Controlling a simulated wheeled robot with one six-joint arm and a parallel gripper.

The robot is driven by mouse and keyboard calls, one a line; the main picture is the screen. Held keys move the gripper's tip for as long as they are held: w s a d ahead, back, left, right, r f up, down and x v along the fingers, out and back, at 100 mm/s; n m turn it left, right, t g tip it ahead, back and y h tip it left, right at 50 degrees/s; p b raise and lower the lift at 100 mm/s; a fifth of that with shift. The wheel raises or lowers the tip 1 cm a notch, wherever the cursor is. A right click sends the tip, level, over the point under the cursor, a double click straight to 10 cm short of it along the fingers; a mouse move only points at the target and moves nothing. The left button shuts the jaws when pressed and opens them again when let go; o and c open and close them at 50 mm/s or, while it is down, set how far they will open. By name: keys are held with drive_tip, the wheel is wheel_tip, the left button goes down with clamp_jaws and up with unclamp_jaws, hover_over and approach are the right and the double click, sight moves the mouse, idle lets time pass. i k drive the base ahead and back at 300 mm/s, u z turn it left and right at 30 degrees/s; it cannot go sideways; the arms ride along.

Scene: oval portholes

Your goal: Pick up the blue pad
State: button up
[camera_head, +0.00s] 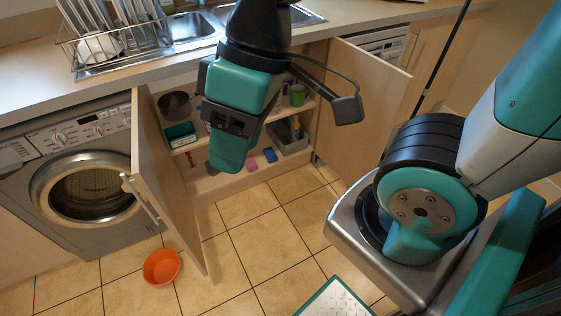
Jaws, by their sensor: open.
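The blue pad (271,154) is a small blue block on the floor of the open cabinet under the sink. A similar pink pad (252,165) lies just left of it. My gripper (229,158) hangs down in front of the cabinet opening, left of the blue pad in the picture and apart from it. It is open and holds nothing that I can see; its fingers are hard to make out. My arm covers part of the cabinet inside.
Cabinet doors stand open at left (165,185) and right (365,95). A grey bin (290,138) stands behind the blue pad. A shelf above carries a pot (174,106) and a green box (181,134). An orange bowl (161,267) sits on the tiled floor.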

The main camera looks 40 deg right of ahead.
sight(271, 155)
drive_tip(key=k, duration=1)
drive_tip(key=z, duration=0.75)
drive_tip(key=i, duration=0.65)
drive_tip(key=z, duration=0.75)
drive_tip(key=i, duration=0.75)
drive_tip(key=u, duration=0.85)
drive_tip(key=i, duration=0.75)
drive_tip(key=u, duration=0.75)
